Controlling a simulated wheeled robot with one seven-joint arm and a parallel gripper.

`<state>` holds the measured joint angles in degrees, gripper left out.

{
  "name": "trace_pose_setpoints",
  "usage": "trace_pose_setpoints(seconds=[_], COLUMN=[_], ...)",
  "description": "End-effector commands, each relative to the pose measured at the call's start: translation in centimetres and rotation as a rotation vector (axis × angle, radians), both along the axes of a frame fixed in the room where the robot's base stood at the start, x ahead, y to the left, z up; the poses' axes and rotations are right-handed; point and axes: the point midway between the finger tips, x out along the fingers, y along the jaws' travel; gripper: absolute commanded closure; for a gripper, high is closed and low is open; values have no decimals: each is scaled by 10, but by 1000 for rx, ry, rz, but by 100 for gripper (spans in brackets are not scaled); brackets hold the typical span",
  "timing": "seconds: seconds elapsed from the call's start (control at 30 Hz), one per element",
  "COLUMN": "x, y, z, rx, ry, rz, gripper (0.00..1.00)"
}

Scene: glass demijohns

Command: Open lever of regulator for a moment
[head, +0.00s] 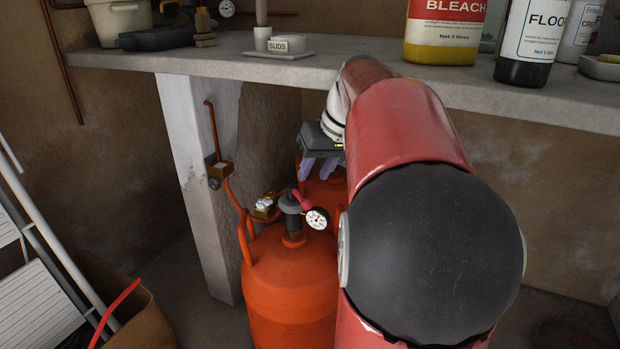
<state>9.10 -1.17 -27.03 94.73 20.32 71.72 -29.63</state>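The regulator (291,214) is a dark fitting with a small round white-faced gauge (317,218) on its right. It sits on top of an orange gas cylinder (285,278) under the shelf. A pinkish-red lever (302,202) slants across the regulator's top. My gripper (318,168) is behind and above the regulator, pointing down, with pale purple fingers. The fingers look apart from the lever, with a gap between them and nothing seen held. My red arm hides the right side of the cylinder and part of the gripper.
A concrete shelf (330,74) runs above, carrying a bleach bottle (443,32), other bottles and a small SUDS dish (287,45). A pale post (207,170) with a copper pipe stands left of the cylinder. A brown container (150,318) and white racks are lower left.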

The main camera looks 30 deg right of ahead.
Motion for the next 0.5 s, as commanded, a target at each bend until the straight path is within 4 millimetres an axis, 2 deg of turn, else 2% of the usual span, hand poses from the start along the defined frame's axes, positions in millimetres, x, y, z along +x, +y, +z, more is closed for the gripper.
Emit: trace_pose_setpoints(seconds=[0.1, 0.33, 0.5], x=[-3, -3, -1], y=[-1, -1, 8], z=[6, 6, -2], rx=[0, 0, -18], ry=[1, 1, 43], rz=[0, 0, 40], gripper=[65, 65, 86])
